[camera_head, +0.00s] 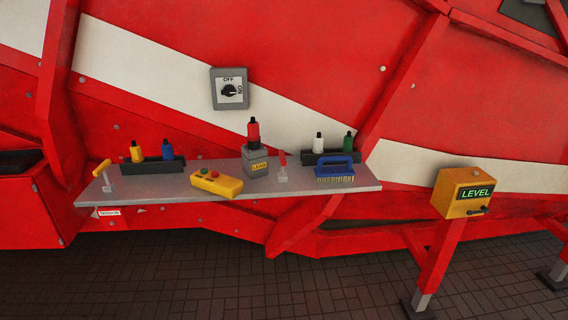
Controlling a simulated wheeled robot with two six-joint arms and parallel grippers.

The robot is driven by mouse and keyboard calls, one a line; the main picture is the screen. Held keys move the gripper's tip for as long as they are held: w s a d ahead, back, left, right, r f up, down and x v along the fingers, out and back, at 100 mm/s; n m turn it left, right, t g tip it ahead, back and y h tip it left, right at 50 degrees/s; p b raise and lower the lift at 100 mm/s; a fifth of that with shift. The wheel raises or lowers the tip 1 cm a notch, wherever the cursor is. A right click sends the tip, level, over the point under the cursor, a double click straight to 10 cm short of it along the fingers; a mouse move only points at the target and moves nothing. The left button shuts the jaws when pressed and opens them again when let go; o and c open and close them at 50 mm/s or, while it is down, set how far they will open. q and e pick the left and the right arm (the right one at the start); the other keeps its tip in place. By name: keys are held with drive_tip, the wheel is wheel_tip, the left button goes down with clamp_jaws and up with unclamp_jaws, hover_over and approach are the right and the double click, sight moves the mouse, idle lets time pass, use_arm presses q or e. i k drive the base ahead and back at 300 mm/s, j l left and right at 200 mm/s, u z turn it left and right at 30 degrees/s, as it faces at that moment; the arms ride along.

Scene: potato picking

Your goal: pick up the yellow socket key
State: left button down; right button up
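The yellow socket key (137,154) appears to be the small yellow piece with a black tip. It stands upright at the left end of a black holder (153,167) on the grey shelf (228,194). A similar blue key (168,151) stands to its right in the same holder. The lower ends of both are hidden by the holder. Neither of my grippers is in view, and nothing touches the yellow key.
A yellow-handled lever (102,169), a yellow button box (217,184), a grey LOAD box (256,163) holding a red key (253,134), a red-handled lever (282,163) and a blue brush (335,168) share the shelf. White (318,142) and green (347,142) keys stand in another holder.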

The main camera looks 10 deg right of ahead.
sight(108, 186)
drive_tip(key=i+j+u, duration=0.15)
drive_tip(key=i+j, duration=0.55)
drive_tip(key=j, duration=0.1)
